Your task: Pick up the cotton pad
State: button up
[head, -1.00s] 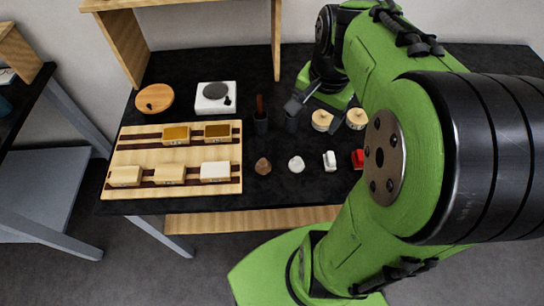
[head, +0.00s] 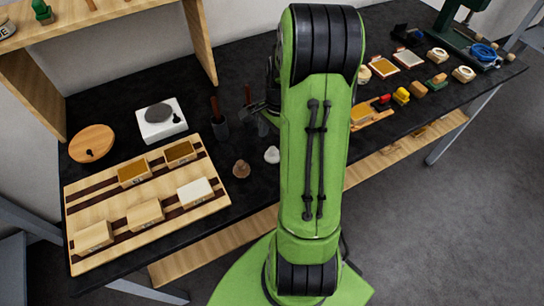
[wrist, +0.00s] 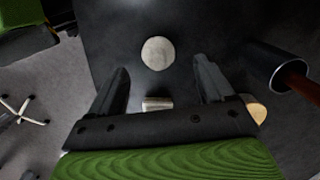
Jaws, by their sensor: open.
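The cotton pad appears to be the small off-white round lump (head: 272,155) on the black bench, just left of my arm in the head view. In the wrist view it shows as a pale round disc (wrist: 158,53), ahead of and roughly centred between my fingertips. My gripper (wrist: 162,70) is open, with nothing held between its dark fingers. The pad looks apart from both fingers; the height gap cannot be judged.
A dark cup with a brown handle (wrist: 278,68) stands right of my fingers in the wrist view. A small pale block (wrist: 157,103) lies behind the pad. A brown lump (head: 241,169) sits beside it in the head view. A wooden board (head: 78,200) with several boxes is at left.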

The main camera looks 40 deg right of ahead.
aim_at(273, 148)
jog(key=f, duration=0.1)
jog(key=f+b, duration=0.1)
jog(key=f, duration=0.3)
jog(key=shift+s+a+f, duration=0.1)
jog(key=shift+a+f, duration=0.1)
jog(key=shift+a, duration=0.15)
jog(key=shift+r, duration=0.1)
jog(key=c, duration=1.1)
notch_tip(273, 148, up, 10)
jog(key=shift+r+p, duration=0.1)
jog(key=shift+p, duration=1.05)
